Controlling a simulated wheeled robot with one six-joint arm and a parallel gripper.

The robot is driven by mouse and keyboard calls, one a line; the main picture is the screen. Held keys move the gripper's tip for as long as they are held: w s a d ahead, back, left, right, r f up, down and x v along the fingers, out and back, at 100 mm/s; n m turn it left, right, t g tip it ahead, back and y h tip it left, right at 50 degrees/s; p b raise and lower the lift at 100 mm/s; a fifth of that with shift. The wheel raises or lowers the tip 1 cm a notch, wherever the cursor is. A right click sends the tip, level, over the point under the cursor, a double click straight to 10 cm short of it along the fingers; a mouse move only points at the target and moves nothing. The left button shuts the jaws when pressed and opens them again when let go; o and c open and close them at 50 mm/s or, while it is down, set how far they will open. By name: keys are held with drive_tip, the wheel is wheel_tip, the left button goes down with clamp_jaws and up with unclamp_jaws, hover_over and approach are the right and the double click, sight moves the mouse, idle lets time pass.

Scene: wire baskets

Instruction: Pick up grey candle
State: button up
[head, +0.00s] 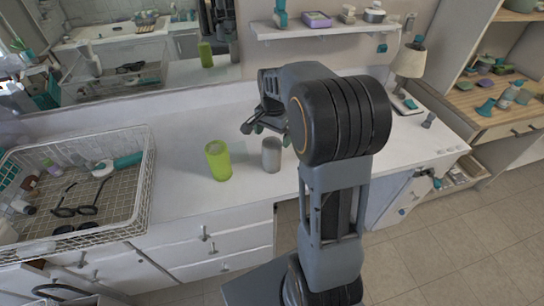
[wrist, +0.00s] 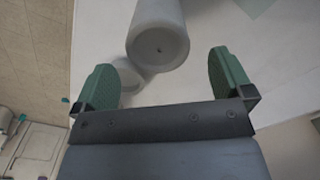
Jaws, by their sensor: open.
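The grey candle (head: 271,155) stands upright on the white counter, to the right of a yellow-green candle (head: 217,160). My gripper (head: 254,126) is above and behind it in the head view, apart from it. In the wrist view the green-padded fingers of my gripper (wrist: 163,72) are spread wide with nothing held. The grey candle (wrist: 158,35) shows there with the dark dot on its end, beyond the fingertips and between their lines. A paler round shape beside it is partly hidden, and I cannot tell what it is.
A white wire basket (head: 145,190) with sunglasses and small items stands at the left of the counter (head: 185,125). A mirror (head: 150,55) and a shelf (head: 325,30) are behind. A lamp (head: 410,60) stands at the back right. Counter around the candles is clear.

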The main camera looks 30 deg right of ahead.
sight(272, 156)
drive_tip(key=shift+f, duration=3.45)
drive_tip(key=c, duration=1.2)
